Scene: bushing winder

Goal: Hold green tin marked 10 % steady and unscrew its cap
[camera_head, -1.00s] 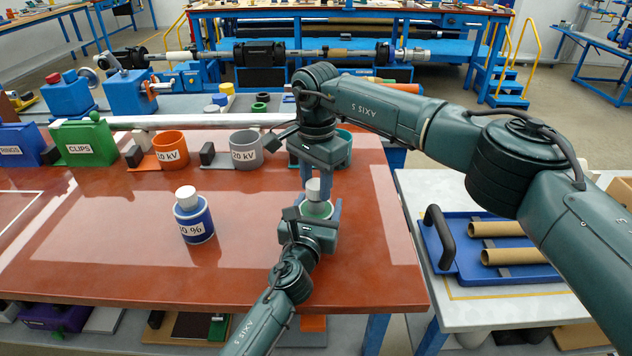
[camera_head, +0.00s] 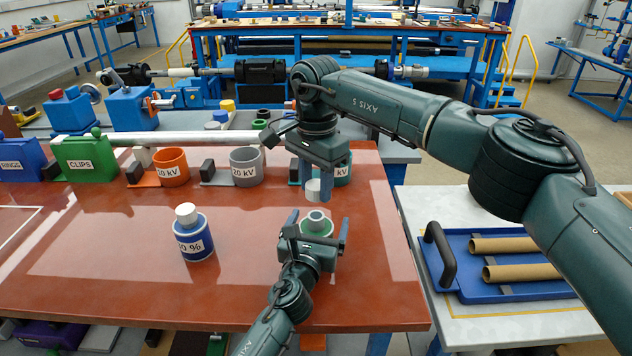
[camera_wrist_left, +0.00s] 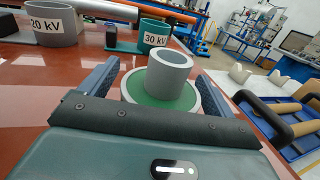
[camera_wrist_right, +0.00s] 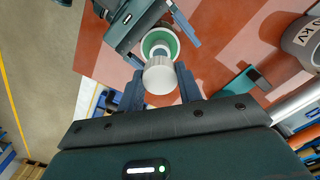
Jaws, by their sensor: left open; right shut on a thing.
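The green tin (camera_head: 317,226) stands upright on the red-brown table, its grey neck bare and open at the top. My left gripper (camera_head: 315,232) is open, its fingers on either side of the tin with gaps; the left wrist view shows the tin (camera_wrist_left: 165,88) between them. My right gripper (camera_head: 313,188) is above the tin, shut on the white cap (camera_head: 313,190). In the right wrist view the cap (camera_wrist_right: 160,78) is between the fingertips and partly covers the tin below. The tin's label is hidden.
A blue tin with a white cap (camera_head: 194,235) stands to the left, its label partly legible. Grey (camera_head: 246,166) and orange (camera_head: 171,167) kV cups line the table's back. A blue tray (camera_head: 490,265) with cardboard tubes is on the right table.

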